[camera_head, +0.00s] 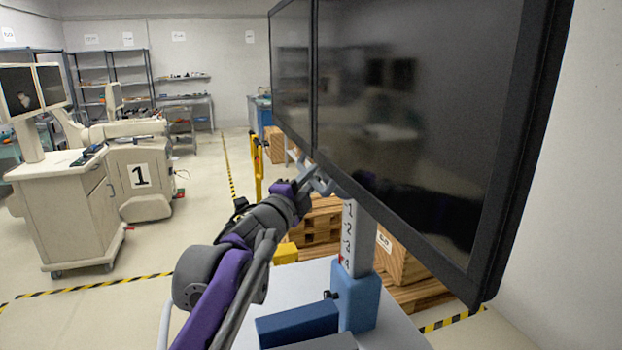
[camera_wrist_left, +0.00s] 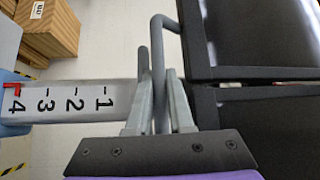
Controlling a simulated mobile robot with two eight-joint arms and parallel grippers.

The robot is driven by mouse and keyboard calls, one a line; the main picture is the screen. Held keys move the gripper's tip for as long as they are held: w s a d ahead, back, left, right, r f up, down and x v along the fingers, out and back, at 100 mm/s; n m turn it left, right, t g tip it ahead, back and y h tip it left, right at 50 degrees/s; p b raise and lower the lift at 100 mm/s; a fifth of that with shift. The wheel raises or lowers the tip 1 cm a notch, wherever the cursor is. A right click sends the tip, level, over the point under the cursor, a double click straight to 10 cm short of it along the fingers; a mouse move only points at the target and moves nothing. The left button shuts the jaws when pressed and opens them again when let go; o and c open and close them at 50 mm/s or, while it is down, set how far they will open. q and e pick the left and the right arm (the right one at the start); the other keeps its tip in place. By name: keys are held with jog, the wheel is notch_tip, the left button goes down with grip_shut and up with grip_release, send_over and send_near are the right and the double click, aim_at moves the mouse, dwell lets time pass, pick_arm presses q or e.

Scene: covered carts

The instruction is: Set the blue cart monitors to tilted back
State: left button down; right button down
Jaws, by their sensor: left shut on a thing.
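Two large black monitors stand side by side on the blue cart, the near one (camera_head: 425,120) filling the upper right and the far one (camera_head: 290,75) left of it. Their lower edges also show in the wrist view (camera_wrist_left: 260,110). A white post numbered 1 to 4 (camera_head: 350,240) rises from a blue block (camera_head: 362,305) on the cart; a red mark sits by the 4 in the wrist view. My left gripper (camera_head: 318,183) is below the monitors, shut on a grey bent handle (camera_wrist_left: 158,50) beside the post. My right gripper is in neither view.
Wooden crates (camera_head: 400,262) stand behind the cart. A yellow post (camera_head: 257,168) is beyond my arm.

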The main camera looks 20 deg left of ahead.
pick_arm(q)
jog(key=s+a+r, duration=0.3)
jog(key=a, duration=0.2)
jog(key=shift+s+a, duration=0.3)
jog(key=shift+s, duration=0.1)
jog(key=c, duration=0.8)
grip_release()
jog(key=shift+f, duration=0.1)
jog(key=b+v, duration=0.1)
jog(key=v, duration=0.9)
jog(key=shift+s+b, duration=0.35)
jog(key=shift+s, duration=0.05)
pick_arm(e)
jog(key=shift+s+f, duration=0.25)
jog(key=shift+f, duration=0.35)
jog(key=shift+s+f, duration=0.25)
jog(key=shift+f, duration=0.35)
